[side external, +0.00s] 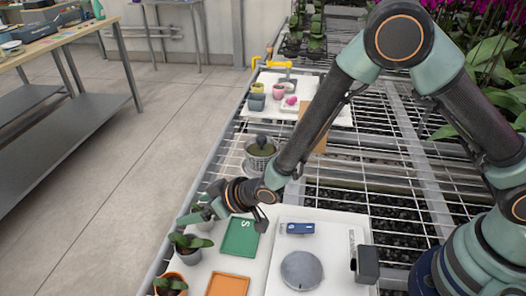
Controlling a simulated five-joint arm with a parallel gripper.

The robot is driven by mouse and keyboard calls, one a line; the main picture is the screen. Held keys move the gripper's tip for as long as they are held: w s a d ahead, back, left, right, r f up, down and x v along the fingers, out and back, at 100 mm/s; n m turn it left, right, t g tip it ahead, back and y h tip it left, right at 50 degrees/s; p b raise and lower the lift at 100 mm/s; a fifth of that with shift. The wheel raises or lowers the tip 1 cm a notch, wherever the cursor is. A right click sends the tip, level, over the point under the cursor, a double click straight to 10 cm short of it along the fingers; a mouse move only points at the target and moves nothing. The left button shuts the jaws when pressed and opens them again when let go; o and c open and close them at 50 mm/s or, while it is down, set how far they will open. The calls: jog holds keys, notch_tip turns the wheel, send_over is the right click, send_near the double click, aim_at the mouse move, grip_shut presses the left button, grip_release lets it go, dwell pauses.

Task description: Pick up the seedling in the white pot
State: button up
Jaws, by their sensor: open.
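Small potted seedlings stand in a row at the lower left of the side external view. In front is a seedling in a terracotta-orange pot (168,288), cut by the frame edge. My gripper (228,214) is open, low over the back of the row, beside the green tray. It appears to hold nothing. Whether it touches the rear plant cannot be told.
A green tray (237,251) marked S and an orange tray (228,285) lie right of the pots. A white board holds a round grey disc (301,270) and a blue item (297,228). A lattice pot (259,165) stands behind on the wire bench. Pink flowers crowd the upper right.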

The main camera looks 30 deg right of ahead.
jog(key=shift+x, duration=1.05)
jog(key=c, duration=1.3)
jog(key=shift+r, duration=0.1)
